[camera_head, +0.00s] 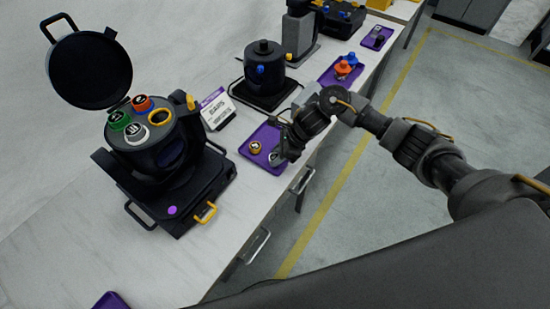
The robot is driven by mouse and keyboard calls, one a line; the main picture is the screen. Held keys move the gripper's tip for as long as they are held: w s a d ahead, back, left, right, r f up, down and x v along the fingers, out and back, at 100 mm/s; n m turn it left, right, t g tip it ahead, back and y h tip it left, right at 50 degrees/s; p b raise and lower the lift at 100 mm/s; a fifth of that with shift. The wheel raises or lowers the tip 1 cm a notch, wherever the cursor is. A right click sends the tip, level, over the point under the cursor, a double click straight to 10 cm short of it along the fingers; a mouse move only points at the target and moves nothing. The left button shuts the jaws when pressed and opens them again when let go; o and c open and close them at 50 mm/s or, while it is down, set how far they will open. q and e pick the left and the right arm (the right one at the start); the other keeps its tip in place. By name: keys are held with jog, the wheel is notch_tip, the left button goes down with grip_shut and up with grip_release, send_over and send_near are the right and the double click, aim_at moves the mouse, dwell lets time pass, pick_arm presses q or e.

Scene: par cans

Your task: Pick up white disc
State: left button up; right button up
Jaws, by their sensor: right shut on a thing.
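My right gripper (281,154) reaches down over the purple tray (267,133) in the middle of the bench. It is shut on a small pale thing, seemingly a white disc (274,157), mostly hidden by the fingers. A gold disc (255,147) with a dark top lies on the same tray, left of the gripper and apart from it. Another white round piece (137,132) sits in the top of the black can (165,150) at left, beside a green piece (119,119), a red piece (142,103) and a yellow-rimmed opening (160,117). My left gripper is not in view.
The can's round lid (90,70) stands open. A sign (216,109) stands behind the tray. A second black can (264,66) and a purple tray (342,70) with orange and blue pieces are farther along. Bare bench (75,230) lies at front left.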

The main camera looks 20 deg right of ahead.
aim_at(269, 159)
jog(key=shift+r+b, duration=0.4)
jog(key=shift+r, duration=0.1)
jog(key=r, duration=0.1)
jog(key=r+b, duration=0.1)
jog(key=r, duration=0.1)
jog(key=shift+s+d, duration=0.1)
jog(key=shift+s, duration=0.25)
jog(key=s+d+r+b, duration=0.1)
jog(key=s+d+r, duration=0.1)
jog(key=s+r, duration=0.7)
jog(key=s, duration=0.4)
